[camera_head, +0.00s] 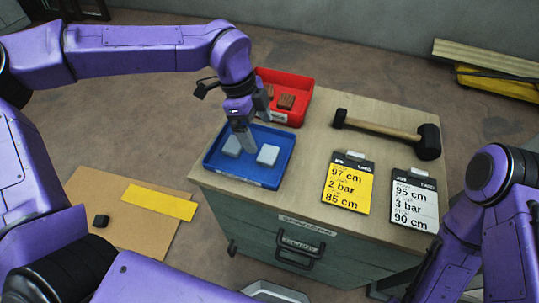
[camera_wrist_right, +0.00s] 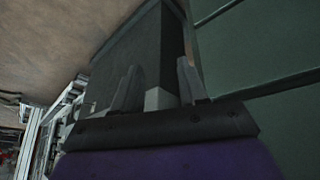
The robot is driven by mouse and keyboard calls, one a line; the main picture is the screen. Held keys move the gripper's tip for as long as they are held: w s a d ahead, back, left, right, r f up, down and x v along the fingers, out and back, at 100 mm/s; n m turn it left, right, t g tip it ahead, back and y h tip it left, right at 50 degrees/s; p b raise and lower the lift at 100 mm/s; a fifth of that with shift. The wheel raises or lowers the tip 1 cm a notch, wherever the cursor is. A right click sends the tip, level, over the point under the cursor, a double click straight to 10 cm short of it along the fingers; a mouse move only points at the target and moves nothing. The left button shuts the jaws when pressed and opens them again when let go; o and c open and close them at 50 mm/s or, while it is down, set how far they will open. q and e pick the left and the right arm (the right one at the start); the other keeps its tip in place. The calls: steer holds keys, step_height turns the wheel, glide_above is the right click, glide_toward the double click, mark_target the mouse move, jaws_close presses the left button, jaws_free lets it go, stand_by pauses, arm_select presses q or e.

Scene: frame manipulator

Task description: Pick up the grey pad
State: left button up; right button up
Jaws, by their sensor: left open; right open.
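Two light grey pads lie in the blue tray (camera_head: 245,182) on the cabinet top. One grey pad (camera_head: 268,155) is to the right, in clear view. The other grey pad (camera_head: 231,147) is to the left, partly hidden by my left gripper (camera_head: 245,143). That gripper points down into the tray, between the pads in the picture. It is open, and I cannot tell whether it touches a pad. My right gripper (camera_wrist_right: 158,85) is open in the right wrist view, with no pad seen between its fingers. Its fingers are not clear in the head view.
A red bin (camera_head: 296,112) with brown blocks stands behind the tray. A black-headed mallet (camera_head: 385,130) lies at the back right. A yellow job card (camera_head: 347,183) and a white job card (camera_head: 414,200) lie in front of it. The wood between tray and cards is clear.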

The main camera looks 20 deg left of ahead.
mark_target(269, 154)
arm_select(q)
steer(key=p+x, duration=0.1)
steer(key=x, duration=0.7)
steer(key=shift+w+p, duration=0.1)
steer(key=shift+p, duration=0.2)
steer(key=c, duration=1.2)
steer(key=shift+o, duration=0.2)
steer(key=shift+r, duration=0.15)
steer(key=shift+r+b, duration=0.25)
steer(key=shift+b, duration=0.05)
steer(key=r, duration=0.1)
steer(key=s+r+b, duration=0.1)
steer(key=r, duration=0.1)
steer(key=shift+r, duration=0.15)
steer(key=s+r+b, duration=0.3)
steer(key=s+r, duration=0.6)
steer(key=s, duration=0.4)
steer(key=shift+a, duration=0.4)
